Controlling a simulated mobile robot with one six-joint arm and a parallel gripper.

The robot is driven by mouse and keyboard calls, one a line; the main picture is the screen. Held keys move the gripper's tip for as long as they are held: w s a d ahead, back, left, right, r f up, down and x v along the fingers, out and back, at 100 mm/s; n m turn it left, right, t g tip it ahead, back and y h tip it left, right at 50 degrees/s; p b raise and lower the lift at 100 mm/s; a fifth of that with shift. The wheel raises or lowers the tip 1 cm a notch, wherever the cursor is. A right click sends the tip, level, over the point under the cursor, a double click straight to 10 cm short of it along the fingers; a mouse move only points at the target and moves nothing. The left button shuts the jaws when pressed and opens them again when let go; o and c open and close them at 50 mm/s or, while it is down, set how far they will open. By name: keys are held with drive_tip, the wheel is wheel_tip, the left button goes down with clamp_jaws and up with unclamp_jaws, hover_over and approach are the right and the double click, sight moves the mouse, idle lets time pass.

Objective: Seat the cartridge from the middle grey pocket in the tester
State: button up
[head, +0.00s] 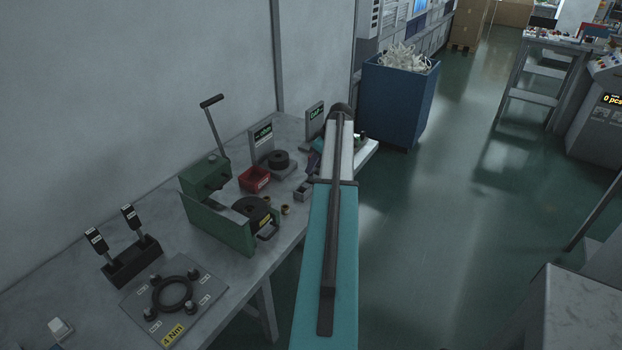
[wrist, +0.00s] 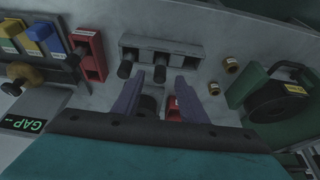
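A grey pocket block (wrist: 162,44) lies beyond my fingertips in the wrist view and also shows small in the head view (head: 303,191). A black cartridge (wrist: 160,73) sits at its middle pocket, and another black cartridge (wrist: 125,69) sits at its left pocket. I cannot make out the right pocket's contents. My gripper (wrist: 161,80) is open, with its purple fingers either side of the middle cartridge in the picture and no visible contact. In the head view, a tester (head: 262,140) with an "ohm" display stands by the wall with a black round part (head: 278,160).
Brass rings (wrist: 232,65) lie near the block. A red holder (wrist: 88,55) and a GAP gauge (wrist: 26,124) are on the left in the wrist view.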

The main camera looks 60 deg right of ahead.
sight(310, 178)
drive_tip(key=shift+p+x, duration=1.05)
drive_tip(key=shift+x, duration=1.3)
drive_tip(key=shift+c, duration=0.3)
clamp_jaws()
